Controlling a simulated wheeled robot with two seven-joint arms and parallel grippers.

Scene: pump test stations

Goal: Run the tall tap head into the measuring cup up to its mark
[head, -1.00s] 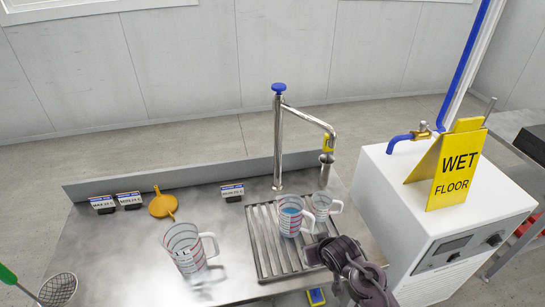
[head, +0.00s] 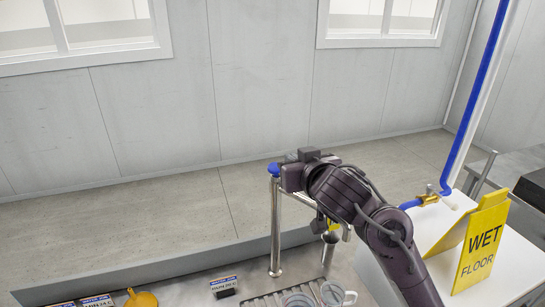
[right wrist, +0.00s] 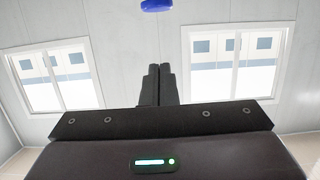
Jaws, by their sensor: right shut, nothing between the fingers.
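The tall tap (head: 276,235) is a chrome post with a blue knob (head: 274,169) on top. Its spout arm is mostly hidden behind my right arm; a yellow tag and the nozzle (head: 328,246) show below. My right gripper (head: 290,177) is shut and empty, close beside the knob; I cannot tell whether it touches. In the right wrist view the shut fingers (right wrist: 155,84) point up toward the blue knob (right wrist: 157,5), with a gap in the picture. My left gripper is out of view.
A yellow wet floor sign (head: 482,243) stands on the white cabinet (head: 440,230) at right, near a blue pipe with a brass valve (head: 428,199). An orange funnel (head: 141,299) and small label stands (head: 224,287) line the counter's back. A low backsplash (head: 170,267) runs behind.

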